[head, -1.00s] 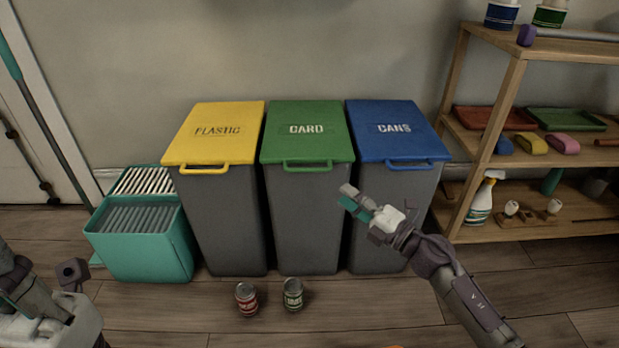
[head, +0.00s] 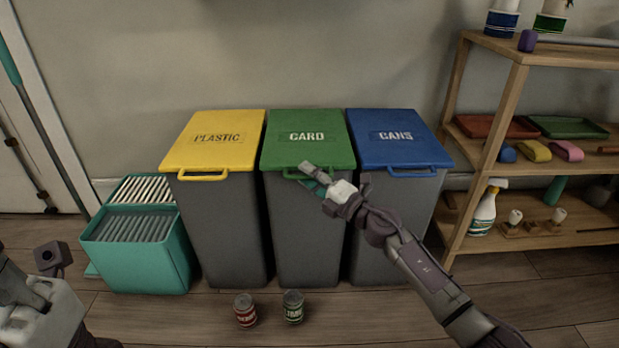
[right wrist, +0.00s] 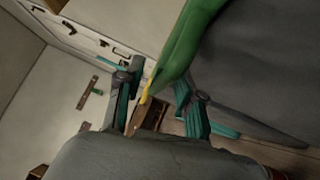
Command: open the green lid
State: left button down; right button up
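The green lid (head: 308,137), marked CARD, lies flat and closed on the middle grey bin (head: 305,235). Its green handle (head: 290,174) sticks out at the front edge, partly hidden by my right gripper. My right gripper (head: 312,174) is at the right part of this handle. In the right wrist view, the fingers of my right gripper (right wrist: 158,98) stand apart, and the green handle (right wrist: 185,42) reaches to the gap between them. I cannot tell whether they touch it. Part of my left arm shows at the lower left, but its fingers cannot be made out.
A yellow-lidded bin (head: 215,140) and a blue-lidded bin (head: 396,138) flank the green one closely. A red can (head: 245,311) and a green can (head: 293,307) stand on the floor in front. A teal crate (head: 140,255) stands left; wooden shelves (head: 500,130) stand right.

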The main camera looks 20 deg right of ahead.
jog(key=shift+c, duration=0.3)
grip_shut()
jog(key=shift+r, duration=0.1)
